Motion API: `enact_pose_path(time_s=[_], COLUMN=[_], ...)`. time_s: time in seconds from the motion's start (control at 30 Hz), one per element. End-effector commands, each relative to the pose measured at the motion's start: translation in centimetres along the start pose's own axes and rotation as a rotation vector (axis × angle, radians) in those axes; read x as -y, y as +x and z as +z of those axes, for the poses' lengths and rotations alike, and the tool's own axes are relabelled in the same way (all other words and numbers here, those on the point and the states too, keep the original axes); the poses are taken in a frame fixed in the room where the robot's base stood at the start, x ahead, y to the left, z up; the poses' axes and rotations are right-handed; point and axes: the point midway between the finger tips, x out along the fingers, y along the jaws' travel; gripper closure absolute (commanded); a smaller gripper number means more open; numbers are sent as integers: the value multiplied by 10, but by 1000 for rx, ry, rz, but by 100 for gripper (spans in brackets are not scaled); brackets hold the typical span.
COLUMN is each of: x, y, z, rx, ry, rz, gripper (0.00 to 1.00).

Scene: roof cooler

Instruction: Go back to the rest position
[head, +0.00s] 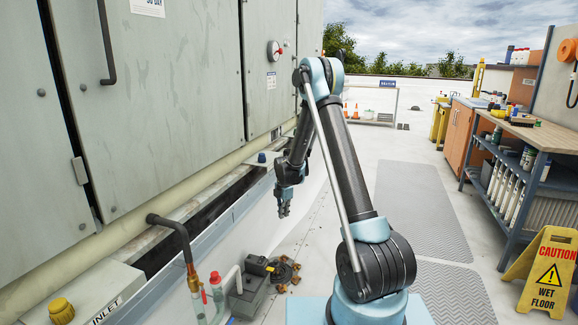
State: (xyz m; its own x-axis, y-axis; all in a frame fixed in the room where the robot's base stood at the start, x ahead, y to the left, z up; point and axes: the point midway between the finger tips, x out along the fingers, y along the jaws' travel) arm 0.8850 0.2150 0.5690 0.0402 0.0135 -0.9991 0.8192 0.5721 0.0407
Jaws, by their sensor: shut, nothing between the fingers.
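My gripper (284,209) hangs at the end of my bent arm, left of the picture's middle. Its fingers point down and are shut, with nothing visible between them. It is in the air beside the grey cooler cabinet (165,100), apart from anything I can see. The arm's upper link rises from its base at the bottom and folds over toward the cabinet.
A yellow wet-floor sign (548,272) stands at the lower right. A workbench (543,138) with bottles and tools lines the right side. A dark pump-like device (252,290) sits low near the cabinet. Grey matting (425,215) lies on open floor between.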

Motion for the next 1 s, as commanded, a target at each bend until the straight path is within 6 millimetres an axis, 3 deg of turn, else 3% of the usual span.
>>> enact_pose_path(time_s=[0.1, 0.5, 1.0], x=[18, 85, 190], y=[-35, -132, -218], z=[6, 17, 12], rx=[3, 7, 5], ry=[101, 446, 878], rz=[7, 31, 65], gripper=[100, 100, 100])
